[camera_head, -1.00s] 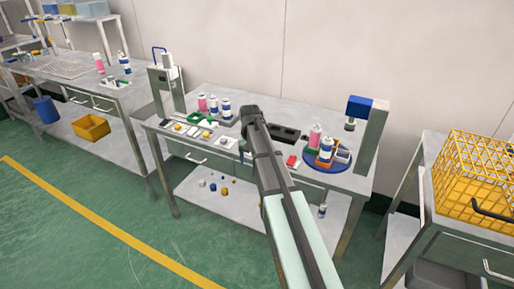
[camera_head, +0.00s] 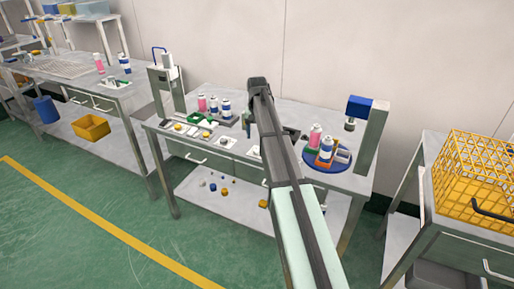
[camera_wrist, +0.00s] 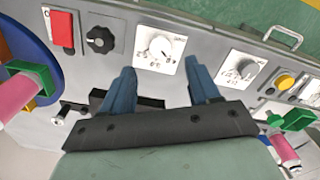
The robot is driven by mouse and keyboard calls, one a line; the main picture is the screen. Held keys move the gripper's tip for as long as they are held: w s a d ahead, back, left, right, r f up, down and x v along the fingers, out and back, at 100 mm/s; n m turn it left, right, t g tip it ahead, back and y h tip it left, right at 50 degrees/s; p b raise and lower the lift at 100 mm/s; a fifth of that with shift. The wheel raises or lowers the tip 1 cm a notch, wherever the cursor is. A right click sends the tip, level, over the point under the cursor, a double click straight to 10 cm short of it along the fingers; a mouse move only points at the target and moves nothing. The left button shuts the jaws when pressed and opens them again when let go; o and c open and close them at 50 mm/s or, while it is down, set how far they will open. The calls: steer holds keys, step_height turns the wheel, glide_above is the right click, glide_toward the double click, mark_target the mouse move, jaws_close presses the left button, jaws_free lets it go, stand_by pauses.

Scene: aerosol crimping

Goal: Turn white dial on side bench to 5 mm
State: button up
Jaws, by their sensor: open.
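In the wrist view, a white dial (camera_wrist: 160,48) sits on a square white scale plate, just beyond the fingertips and roughly centred between them. Its figures and pointer are too small to read.
A red switch (camera_wrist: 62,30) and a black knob (camera_wrist: 99,40) lie left of the dial. A yellow button (camera_wrist: 286,82) and a green clip-like part (camera_wrist: 298,120) lie right. A blue turntable (camera_head: 318,165) with bottles stands right of my arm, beside a tall post (camera_head: 372,140).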

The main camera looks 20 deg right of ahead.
mark_target(257, 150)
step_height(257, 150, down, 7)
steer(key=shift+f, duration=0.2)
stand_by(0.4)
steer(key=c, duration=1)
